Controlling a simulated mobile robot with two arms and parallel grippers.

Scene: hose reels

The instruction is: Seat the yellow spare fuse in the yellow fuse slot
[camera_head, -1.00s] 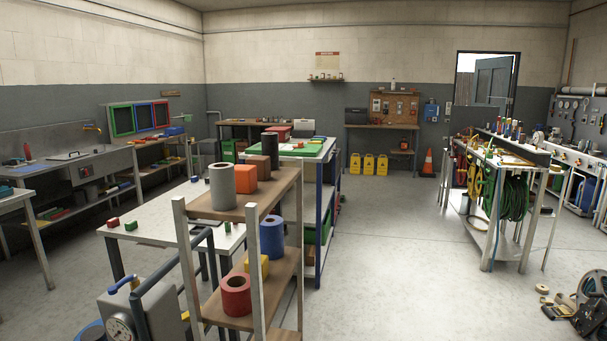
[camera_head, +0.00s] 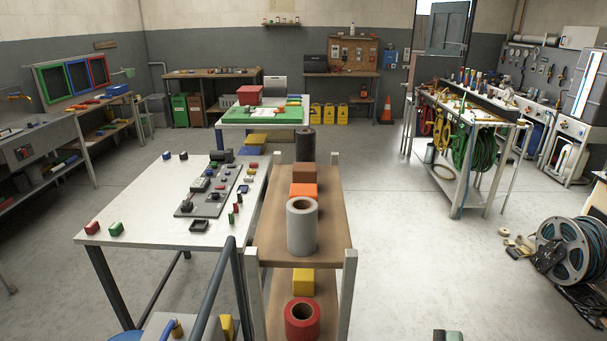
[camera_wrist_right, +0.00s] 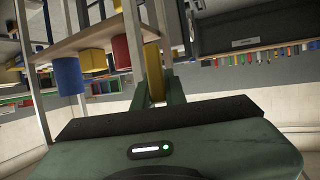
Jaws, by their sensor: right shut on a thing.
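My right gripper (camera_wrist_right: 154,85) is shut on a yellow block-like piece, which looks like the yellow spare fuse (camera_wrist_right: 152,68), held upright between the fingers in the right wrist view. In the head view a dark panel (camera_head: 212,190) with several small devices lies on the white table (camera_head: 150,205). The held piece does not show in the head view. My left gripper is in neither current view.
A wooden shelf rack (camera_head: 335,215) with a grey roll (camera_head: 302,228) and a red roll (camera_head: 302,320) stands right beside the table. Open floor (camera_head: 400,250) lies right of the rack.

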